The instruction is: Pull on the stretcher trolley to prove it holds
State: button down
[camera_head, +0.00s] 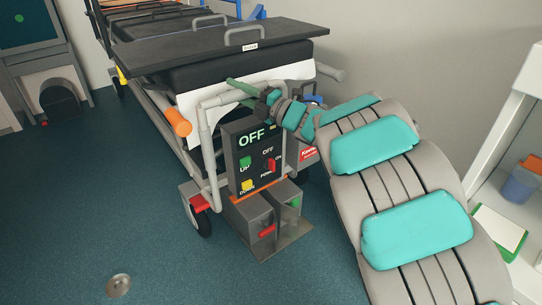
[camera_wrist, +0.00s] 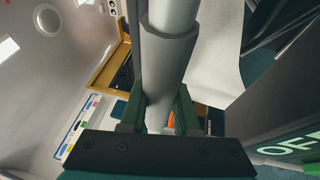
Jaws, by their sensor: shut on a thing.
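The stretcher trolley stands on the blue floor, with a black mattress (camera_head: 215,68) and a dark board (camera_head: 200,45) across its top. Its grey tubular end handle (camera_head: 207,135) rises beside a control box. My gripper (camera_head: 242,92) reaches in from the right, its green fingers at the top bar of this handle. In the wrist view my gripper (camera_wrist: 158,115) has one finger on each side of the grey tube (camera_wrist: 170,60) and is shut on it. The fingertips' contact is partly hidden by the tube.
A black control box (camera_head: 258,155) reading OFF stands at the trolley's near end, above grey boxes on a floor plate (camera_head: 285,238). A white shelf unit (camera_head: 510,130) is at the right. A grey wall is behind. Open floor (camera_head: 90,190) lies to the left.

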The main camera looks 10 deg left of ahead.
jog(key=shift+w+r, duration=0.1)
jog(key=shift+w, duration=0.05)
jog(key=shift+w+a+r, duration=0.15)
jog(key=shift+w+a, duration=0.2)
jog(key=shift+a, duration=0.05)
jog(key=shift+w+a+r, duration=0.1)
grip_release()
jog(key=shift+f, duration=0.2)
dwell(0.4)
jog(key=shift+b+v, duration=0.3)
jog(key=shift+v, duration=0.7)
jog(key=b+v, duration=0.1)
jog(key=v, duration=0.6)
